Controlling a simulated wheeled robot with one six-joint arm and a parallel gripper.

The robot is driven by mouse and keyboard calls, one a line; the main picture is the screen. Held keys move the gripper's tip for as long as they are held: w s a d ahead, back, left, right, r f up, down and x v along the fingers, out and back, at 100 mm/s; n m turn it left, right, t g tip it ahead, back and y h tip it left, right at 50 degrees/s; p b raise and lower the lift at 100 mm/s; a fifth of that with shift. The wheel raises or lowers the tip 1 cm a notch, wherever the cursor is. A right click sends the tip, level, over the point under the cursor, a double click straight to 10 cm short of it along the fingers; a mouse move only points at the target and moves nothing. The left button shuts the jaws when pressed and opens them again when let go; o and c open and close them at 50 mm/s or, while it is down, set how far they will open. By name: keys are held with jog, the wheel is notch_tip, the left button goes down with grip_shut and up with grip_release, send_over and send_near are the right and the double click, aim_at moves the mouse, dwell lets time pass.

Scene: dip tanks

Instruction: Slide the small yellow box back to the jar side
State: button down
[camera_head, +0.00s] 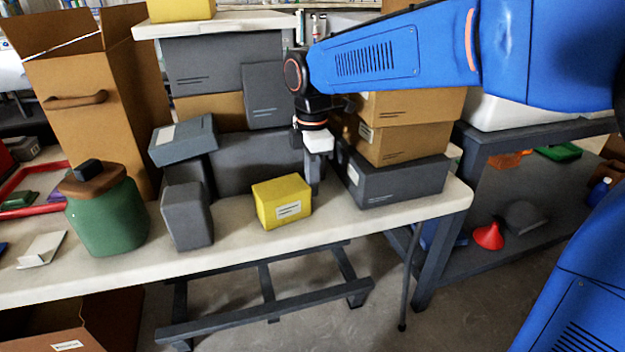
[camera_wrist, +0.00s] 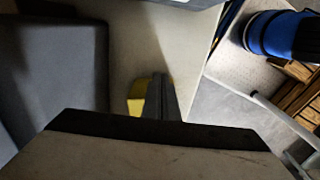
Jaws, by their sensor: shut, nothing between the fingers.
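The small yellow box (camera_head: 282,202) with a white label stands on the pale table, right of centre and near its front part. The green jar (camera_head: 106,216) with a brown lid and dark knob stands on the left of the table. My gripper (camera_head: 314,188) is shut and empty, pointing down at the box's right side, close to it; I cannot tell whether they touch. In the wrist view the shut fingers (camera_wrist: 159,98) are beside the yellow box (camera_wrist: 136,97), which is partly hidden behind them and the dark block below.
A dark upright block (camera_head: 187,215) stands between the jar and the yellow box. Grey boxes (camera_head: 250,160) are behind the yellow box. Stacked brown and dark boxes (camera_head: 400,180) stand right of my gripper. The table's front edge (camera_head: 250,252) is near, with a narrow clear strip.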

aim_at(297, 183)
jog(key=shift+s+a, duration=0.3)
jog(key=shift+a, duration=0.6)
jog(key=shift+s+a, duration=0.25)
jog(key=shift+a, duration=0.6)
